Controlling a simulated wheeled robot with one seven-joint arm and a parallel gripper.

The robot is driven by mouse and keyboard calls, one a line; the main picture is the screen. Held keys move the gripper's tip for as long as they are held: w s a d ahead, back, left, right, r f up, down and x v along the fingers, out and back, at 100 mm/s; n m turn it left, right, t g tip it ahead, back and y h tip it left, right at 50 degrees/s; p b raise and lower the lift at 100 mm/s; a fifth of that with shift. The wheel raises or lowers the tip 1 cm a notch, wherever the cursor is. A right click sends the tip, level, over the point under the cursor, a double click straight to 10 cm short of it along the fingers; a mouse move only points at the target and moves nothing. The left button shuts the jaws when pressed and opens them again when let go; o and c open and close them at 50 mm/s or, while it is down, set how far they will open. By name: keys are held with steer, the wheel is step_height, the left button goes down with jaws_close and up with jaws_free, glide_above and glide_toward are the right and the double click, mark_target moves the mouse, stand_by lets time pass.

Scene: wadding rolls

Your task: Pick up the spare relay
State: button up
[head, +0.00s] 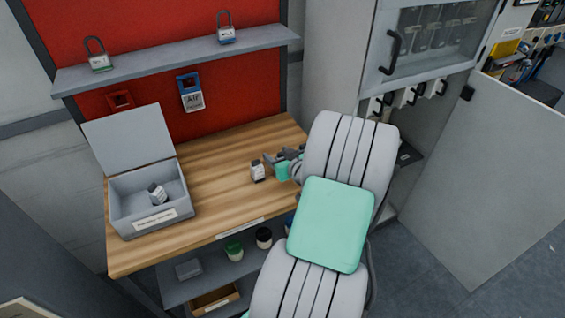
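A small white relay-like block with a dark top (258,171) stands on the wooden bench (222,160). My gripper (270,163) is low over the bench, just right of this block, its fingers pointing left towards it. I cannot tell whether they touch it or how far apart they are. A similar small block (156,194) lies tilted inside the open grey box (120,212) at the bench's left. The box's front label is too small to read surely, so I cannot tell which block is the spare relay.
A grey shelf (180,61) with two padlocks (99,58) (226,32) hangs on the red panel behind the bench. An open cabinet (430,75) stands right, its door (500,180) swung out. Jars and a tray sit on the lower shelf. The bench's middle is clear.

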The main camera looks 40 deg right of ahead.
jaws_close()
stand_by(0.3)
steer(key=shift+r, duration=0.1)
